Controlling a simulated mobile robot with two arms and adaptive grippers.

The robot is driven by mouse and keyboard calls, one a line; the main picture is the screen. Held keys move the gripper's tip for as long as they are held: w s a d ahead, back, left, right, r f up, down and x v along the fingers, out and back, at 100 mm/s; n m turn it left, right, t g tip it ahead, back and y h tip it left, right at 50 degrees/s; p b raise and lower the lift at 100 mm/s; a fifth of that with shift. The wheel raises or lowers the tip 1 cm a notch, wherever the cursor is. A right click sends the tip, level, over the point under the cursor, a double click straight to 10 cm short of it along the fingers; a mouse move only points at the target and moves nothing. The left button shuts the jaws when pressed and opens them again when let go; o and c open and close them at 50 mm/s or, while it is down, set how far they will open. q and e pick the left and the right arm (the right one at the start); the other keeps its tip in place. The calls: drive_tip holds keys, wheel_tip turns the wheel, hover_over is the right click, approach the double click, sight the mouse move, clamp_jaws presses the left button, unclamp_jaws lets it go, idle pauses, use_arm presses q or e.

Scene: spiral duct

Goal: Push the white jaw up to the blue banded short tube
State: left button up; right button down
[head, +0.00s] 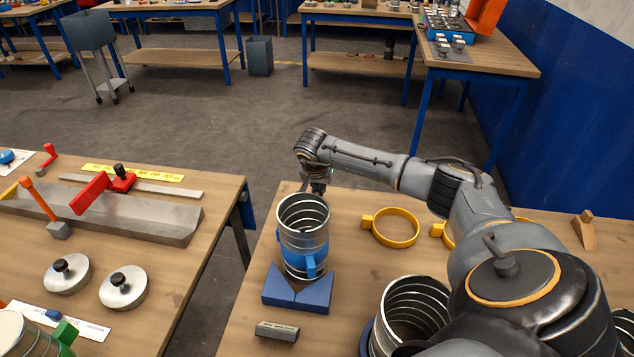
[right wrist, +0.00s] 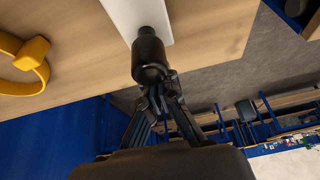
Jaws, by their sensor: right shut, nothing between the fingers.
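The blue banded short tube (head: 290,218), spiral-ribbed metal with an open top, stands upright at the blue V-block on the right-hand table. My right gripper (head: 318,188) is behind the tube, pointing down, and the tube partly hides it. In the right wrist view its fingers (right wrist: 164,88) are shut with nothing between them, at the black knob (right wrist: 148,52) of the white jaw (right wrist: 138,14). I cannot tell whether they touch the knob. The white jaw is hidden in the head view. My left gripper is not in view.
The blue V-block (head: 297,292) is in front of the tube, with a small grey block (head: 277,331) nearer. A yellow ring clamp (head: 394,242) lies right of the tube. Another ribbed tube (head: 392,330) stands nearer, beside my right arm. A gap separates the left table (head: 180,270).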

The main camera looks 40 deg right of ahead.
drive_tip(key=shift+s+a+f+p, duration=0.1)
drive_tip(key=shift+s+a+p, duration=0.45)
drive_tip(key=shift+s+a, duration=0.35)
drive_tip(key=shift+s+a+p, duration=0.5)
drive_tip(key=shift+s+a, duration=0.15)
drive_tip(key=shift+a, duration=0.35)
drive_tip(key=shift+f, duration=0.15)
drive_tip(key=shift+w+d+b, duration=0.25)
drive_tip(key=shift+d+b, duration=0.1)
drive_tip(key=shift+b, duration=0.15)
drive_tip(key=shift+w+d+b, duration=0.5)
drive_tip(key=shift+w+d, duration=0.05)
drive_tip(key=shift+d, duration=0.1)
drive_tip(key=shift+r+p, duration=2.75)
drive_tip(key=shift+r, duration=2.05)
drive_tip(key=shift+f, duration=0.1)
